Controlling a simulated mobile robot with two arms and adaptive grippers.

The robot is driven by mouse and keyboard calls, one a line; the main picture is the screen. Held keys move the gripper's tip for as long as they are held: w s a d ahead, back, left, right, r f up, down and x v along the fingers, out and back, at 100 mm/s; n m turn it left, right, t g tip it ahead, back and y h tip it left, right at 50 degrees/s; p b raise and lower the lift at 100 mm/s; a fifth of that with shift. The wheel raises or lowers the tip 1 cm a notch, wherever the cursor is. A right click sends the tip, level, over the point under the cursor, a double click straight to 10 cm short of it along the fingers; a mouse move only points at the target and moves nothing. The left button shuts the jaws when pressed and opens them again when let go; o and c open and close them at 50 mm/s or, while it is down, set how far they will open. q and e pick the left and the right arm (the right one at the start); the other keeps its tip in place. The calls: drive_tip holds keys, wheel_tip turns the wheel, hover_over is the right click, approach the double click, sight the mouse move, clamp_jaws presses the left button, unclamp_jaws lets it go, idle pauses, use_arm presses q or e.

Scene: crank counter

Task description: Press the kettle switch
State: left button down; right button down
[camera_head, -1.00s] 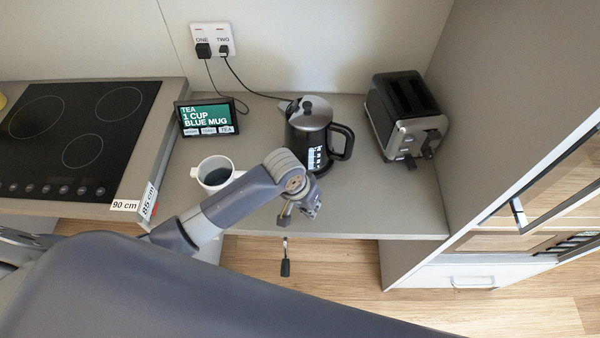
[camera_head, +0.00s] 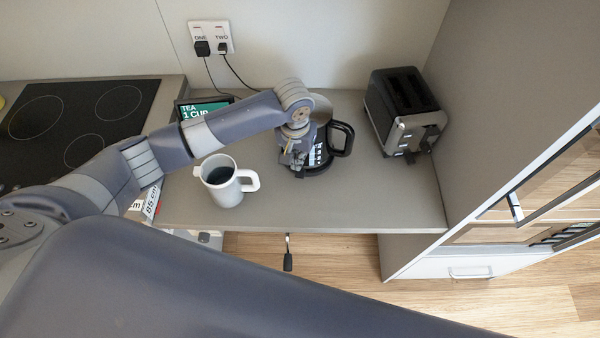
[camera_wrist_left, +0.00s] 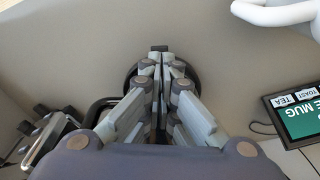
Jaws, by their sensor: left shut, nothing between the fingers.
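The black and silver kettle (camera_head: 319,155) stands on the counter, its handle (camera_head: 345,139) to the right. My left arm and gripper (camera_head: 294,163) cover much of its left and front in the head view. My left gripper is shut and empty, in front of the kettle. In the left wrist view the shut fingertips (camera_wrist_left: 159,50) lie over the kettle's round black base rim (camera_wrist_left: 128,78). The kettle switch itself is hidden, and I cannot tell whether the fingers touch it. My right gripper is not in view.
A white mug (camera_head: 222,183) with dark contents stands left of the kettle. The toaster (camera_head: 404,112) is at the right, before the side panel. The display (camera_head: 205,106) is partly behind my arm. A crank (camera_head: 288,260) hangs below the counter's front edge.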

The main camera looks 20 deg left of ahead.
sight(299, 175)
use_arm(q)
drive_tip(key=shift+f, duration=0.1)
drive_tip(key=f, duration=0.2)
drive_tip(key=f+b, duration=0.1)
drive_tip(key=f, duration=0.3)
drive_tip(key=shift+w, duration=0.25)
drive_tip(key=shift+w+f+b, duration=0.1)
drive_tip(key=shift+f+b, duration=0.35)
drive_tip(key=shift+b, duration=0.05)
